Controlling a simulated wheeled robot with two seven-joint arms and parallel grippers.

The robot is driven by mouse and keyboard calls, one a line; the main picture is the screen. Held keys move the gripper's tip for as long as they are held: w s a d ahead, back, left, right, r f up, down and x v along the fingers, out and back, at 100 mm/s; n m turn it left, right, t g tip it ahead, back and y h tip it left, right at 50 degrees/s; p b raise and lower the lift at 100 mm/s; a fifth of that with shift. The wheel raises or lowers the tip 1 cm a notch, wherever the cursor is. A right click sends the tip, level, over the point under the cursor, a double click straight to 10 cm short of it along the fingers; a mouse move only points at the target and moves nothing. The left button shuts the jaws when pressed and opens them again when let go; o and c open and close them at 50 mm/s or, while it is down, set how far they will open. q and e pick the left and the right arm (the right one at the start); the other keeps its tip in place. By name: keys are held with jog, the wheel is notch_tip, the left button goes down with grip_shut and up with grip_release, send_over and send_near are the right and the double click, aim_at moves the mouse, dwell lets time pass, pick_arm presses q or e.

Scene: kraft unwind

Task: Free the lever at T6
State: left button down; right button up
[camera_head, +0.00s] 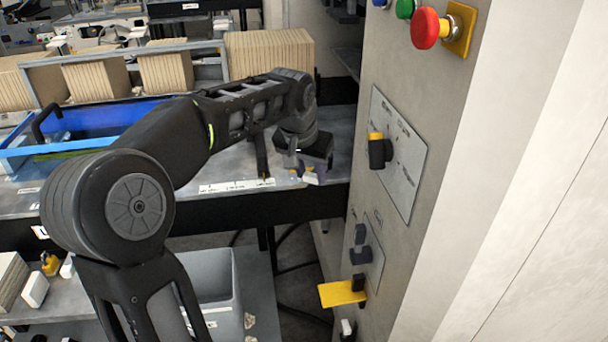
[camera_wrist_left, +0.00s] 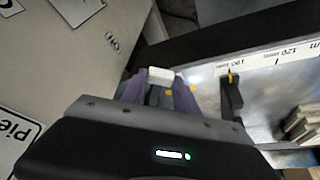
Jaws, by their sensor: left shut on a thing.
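My left gripper (camera_head: 311,176) is over the front edge of the grey bench, pointing down. In the left wrist view its purple fingers (camera_wrist_left: 160,88) are shut on a small white block (camera_wrist_left: 160,76); some yellow shows behind the fingers. A label T6 is not readable in either view, so I cannot tell which lever it marks. On the machine's side panel are a black lever with a yellow top (camera_head: 378,150), a dark switch (camera_head: 360,246), and a black knob (camera_head: 358,283) beside a yellow plate (camera_head: 340,294). My right gripper is not in view.
The machine wall (camera_head: 440,130) stands close right of my gripper, with a red button (camera_head: 425,28) high up. A black bar with an orange pointer (camera_wrist_left: 231,90) lies across the bench by a white scale (camera_wrist_left: 270,60). A blue tray (camera_head: 110,115) is at left.

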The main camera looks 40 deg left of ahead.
pick_arm(q)
jog(key=shift+w+d+n+y+b, duration=0.25)
jog(key=shift+d+n, duration=0.35)
jog(key=shift+n, duration=0.15)
jog(key=shift+w+d+n+y+b, duration=0.25)
jog(key=shift+d+n, duration=0.35)
jog(key=shift+n, duration=0.15)
jog(key=c, duration=0.9)
grip_release()
jog(key=shift+s+r, duration=0.1)
jog(key=v, duration=0.7)
jog(key=shift+r, duration=0.35)
